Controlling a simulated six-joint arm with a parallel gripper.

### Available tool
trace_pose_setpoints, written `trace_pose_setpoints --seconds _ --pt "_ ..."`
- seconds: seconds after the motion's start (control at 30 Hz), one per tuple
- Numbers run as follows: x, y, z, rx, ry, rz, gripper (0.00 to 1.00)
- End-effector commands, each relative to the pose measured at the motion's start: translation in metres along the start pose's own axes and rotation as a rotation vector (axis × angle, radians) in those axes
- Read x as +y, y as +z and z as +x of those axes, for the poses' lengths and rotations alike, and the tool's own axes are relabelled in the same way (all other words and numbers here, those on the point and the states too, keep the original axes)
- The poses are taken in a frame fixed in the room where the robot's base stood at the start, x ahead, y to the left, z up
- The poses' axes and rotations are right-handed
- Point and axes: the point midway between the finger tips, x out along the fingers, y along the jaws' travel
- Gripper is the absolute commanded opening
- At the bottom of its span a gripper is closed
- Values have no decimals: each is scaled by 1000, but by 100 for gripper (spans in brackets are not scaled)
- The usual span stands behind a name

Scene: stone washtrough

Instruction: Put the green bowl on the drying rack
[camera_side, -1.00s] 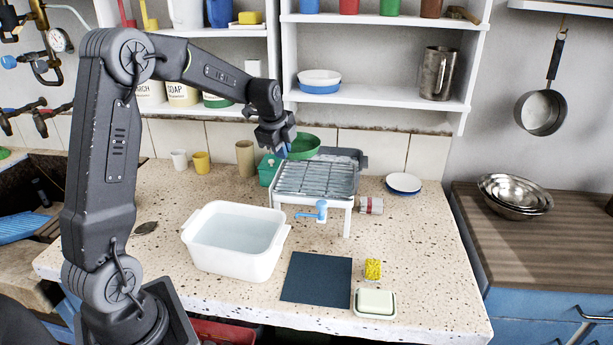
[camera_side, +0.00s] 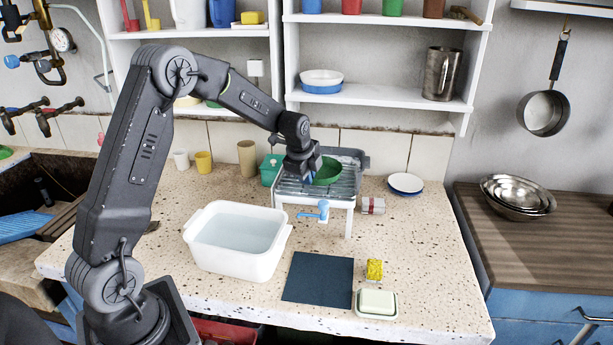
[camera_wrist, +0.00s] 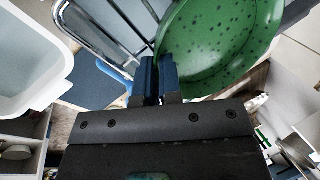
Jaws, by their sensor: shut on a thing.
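The green bowl (camera_side: 328,171) is at the drying rack in the side view, low over its slats or touching them; I cannot tell which. My gripper (camera_side: 306,176) is shut on the bowl's left rim. In the wrist view the speckled green bowl (camera_wrist: 222,45) shows its inside, and my gripper's blue fingers (camera_wrist: 158,78) pinch its near edge. The drying rack (camera_side: 338,201) is a white-framed stand with grey metal slats. Part of its slats is hidden behind my gripper and the bowl.
A white basin of water (camera_side: 236,262) stands left of the rack. A teal container (camera_side: 271,169) is close behind left, and a white and blue plate (camera_side: 405,184) lies to the right.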

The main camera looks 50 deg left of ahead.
Motion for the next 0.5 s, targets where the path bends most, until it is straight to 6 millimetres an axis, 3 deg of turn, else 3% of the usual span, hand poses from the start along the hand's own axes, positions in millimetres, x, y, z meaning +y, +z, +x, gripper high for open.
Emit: trace_pose_setpoints --seconds 0.13,0.17,0.4,0.5 --pt "1 0 3 0 0 0 0" --pt "1 0 3 0 1 0 8" --pt "1 0 2 0 1 0 31" --pt "1 0 2 0 1 0 31"
